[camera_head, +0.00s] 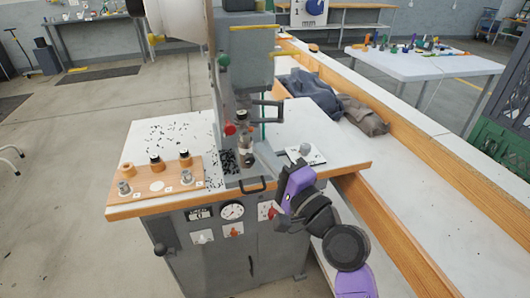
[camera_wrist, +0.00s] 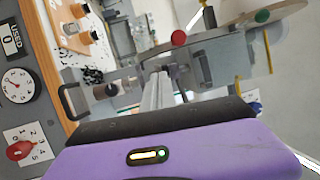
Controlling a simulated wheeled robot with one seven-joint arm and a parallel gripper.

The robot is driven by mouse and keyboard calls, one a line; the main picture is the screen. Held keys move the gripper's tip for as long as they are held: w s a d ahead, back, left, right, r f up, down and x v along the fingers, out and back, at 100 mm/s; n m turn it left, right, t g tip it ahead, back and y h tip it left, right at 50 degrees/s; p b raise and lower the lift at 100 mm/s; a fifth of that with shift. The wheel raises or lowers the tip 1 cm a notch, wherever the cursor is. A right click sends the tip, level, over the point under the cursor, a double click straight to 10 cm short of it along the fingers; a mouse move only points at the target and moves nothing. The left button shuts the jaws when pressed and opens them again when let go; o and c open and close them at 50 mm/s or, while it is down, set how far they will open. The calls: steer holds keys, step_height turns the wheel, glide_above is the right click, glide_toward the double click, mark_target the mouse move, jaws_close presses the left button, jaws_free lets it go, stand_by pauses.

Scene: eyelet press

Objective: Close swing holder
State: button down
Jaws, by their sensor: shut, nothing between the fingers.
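The grey eyelet press (camera_head: 235,90) stands on a white-topped bench. What looks like its swing holder (camera_head: 246,158), a small grey metal piece with a round part, sits low at the front of the press column. In the wrist view it seems to be the grey bracket with a dark round end (camera_wrist: 110,90), left of the fingers. My gripper (camera_head: 259,146) is shut and empty, its fingers reaching in from the right close beside the holder. In the wrist view the gripper's fingers (camera_wrist: 158,82) lie together. I cannot tell whether they touch the holder.
A black handle (camera_head: 252,185) sticks out at the bench front. A red button (camera_head: 230,129) is on the column. A wooden board (camera_head: 140,184) with several dies lies left; a white plate (camera_head: 305,154) with a grey piece lies right. Small black bits cover the benchtop behind the board.

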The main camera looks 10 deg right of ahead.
steer(key=s+d+f, duration=0.1)
steer(key=s+f, duration=0.1)
steer(key=s, duration=0.7)
steer(key=w+d+r+m+t+h, duration=0.1)
steer(key=w+d+m+h, duration=0.1)
steer(key=d, duration=0.7)
steer(key=n+g+y+p, duration=0.1)
steer(key=n+y+p, duration=0.2)
steer(key=p, duration=0.1)
glide_toward(259, 120)
steer(key=w+a+r, duration=0.1)
steer(key=w+a, duration=0.1)
steer(key=a, duration=0.3)
steer(key=shift+s+a+r, duration=0.1)
steer(key=shift+a, duration=0.05)
